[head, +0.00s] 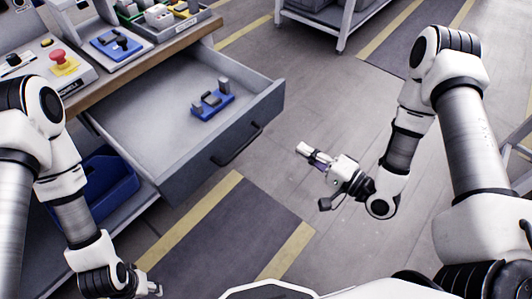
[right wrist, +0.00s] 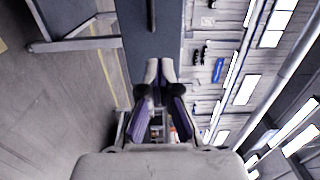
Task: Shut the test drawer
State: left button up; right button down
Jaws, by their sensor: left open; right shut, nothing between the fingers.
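The test drawer (head: 228,154) stands pulled out from under the workbench, with a dark bar handle (head: 238,146) on its grey front. A blue fixture with grey and black parts (head: 212,100) lies inside it. My right gripper (head: 303,149) is shut and empty, to the right of the drawer front and apart from it. My left gripper (head: 153,288) is open and low at the bottom left, partly cut off by the picture edge.
The workbench top (head: 150,62) carries a red button box (head: 62,64), a blue fixture (head: 115,43) and a parts tray (head: 165,18). A blue bin (head: 105,185) sits on the shelf under the drawer. The floor right of the drawer is clear.

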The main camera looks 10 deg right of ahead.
jog(key=f, duration=0.1)
send_near(257, 119)
jog(key=b+x, duration=0.1)
jog(key=x, duration=0.6)
jog(key=shift+w+f, duration=0.1)
pick_arm(q)
jog(key=shift+w+d+f, duration=0.1)
jog(key=shift+w+f, duration=0.15)
jog(key=shift+f, duration=0.25)
jog(key=shift+w+d+f, duration=0.1)
jog(key=shift+w+f, duration=0.1)
jog(key=shift+f, duration=0.25)
